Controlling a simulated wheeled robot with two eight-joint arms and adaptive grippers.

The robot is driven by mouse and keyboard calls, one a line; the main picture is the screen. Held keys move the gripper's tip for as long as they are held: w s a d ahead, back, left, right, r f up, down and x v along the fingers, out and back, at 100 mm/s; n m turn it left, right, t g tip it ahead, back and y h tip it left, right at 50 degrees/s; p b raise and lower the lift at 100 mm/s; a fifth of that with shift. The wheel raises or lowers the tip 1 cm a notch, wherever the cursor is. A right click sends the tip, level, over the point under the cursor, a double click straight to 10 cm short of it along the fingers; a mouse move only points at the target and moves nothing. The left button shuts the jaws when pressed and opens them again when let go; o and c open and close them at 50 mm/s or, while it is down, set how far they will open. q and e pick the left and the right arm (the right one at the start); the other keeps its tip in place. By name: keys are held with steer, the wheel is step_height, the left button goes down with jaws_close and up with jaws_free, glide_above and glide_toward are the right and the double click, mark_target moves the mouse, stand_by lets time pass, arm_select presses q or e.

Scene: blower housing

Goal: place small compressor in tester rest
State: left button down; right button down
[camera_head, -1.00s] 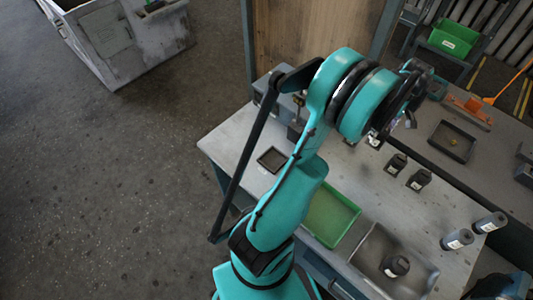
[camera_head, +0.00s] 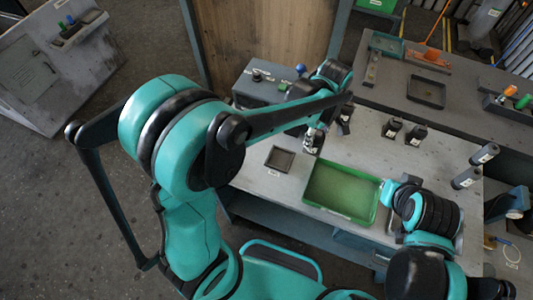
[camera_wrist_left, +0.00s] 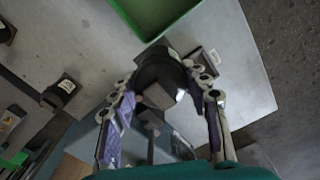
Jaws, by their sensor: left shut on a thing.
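My left gripper (camera_head: 318,128) is shut on a small black compressor (camera_head: 312,141) over the near table, left of the other small compressors. In the left wrist view the gripper (camera_wrist_left: 163,88) has a finger on either side of the dark round compressor (camera_wrist_left: 158,70). A grey tester box (camera_head: 264,88) with a blue knob (camera_head: 300,70) stands at the table's back left, behind the gripper. Its rest is hard to make out behind my arm. My right arm reaches in at the lower right, with its fingers out of sight.
A small dark tray (camera_head: 280,159) and a green tray (camera_head: 341,190) lie in front of the gripper. Small black compressors (camera_head: 391,128) (camera_head: 416,135) stand to the right; taller grey cylinders (camera_head: 484,153) (camera_head: 466,178) stand farther right. A back bench (camera_head: 455,115) carries more trays.

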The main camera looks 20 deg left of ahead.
arm_select(q)
steer(key=shift+s+a+f+b, duration=0.35)
steer(key=shift+a+f+b, duration=0.15)
steer(key=shift+a+f, duration=1.2)
steer(key=shift+s+a+f+b, duration=0.35)
steer(key=shift+a+f+b, duration=0.2)
steer(key=shift+a+f, duration=1.15)
steer(key=shift+s+a+f+b, duration=0.35)
steer(key=shift+a+f+b, duration=0.15)
steer(key=shift+a+f, duration=1.2)
steer(key=shift+d, duration=0.1)
steer(key=shift+f, duration=0.2)
steer(key=c, duration=0.8)
jaws_free()
steer(key=shift+o, duration=0.2)
steer(key=shift+r, duration=0.1)
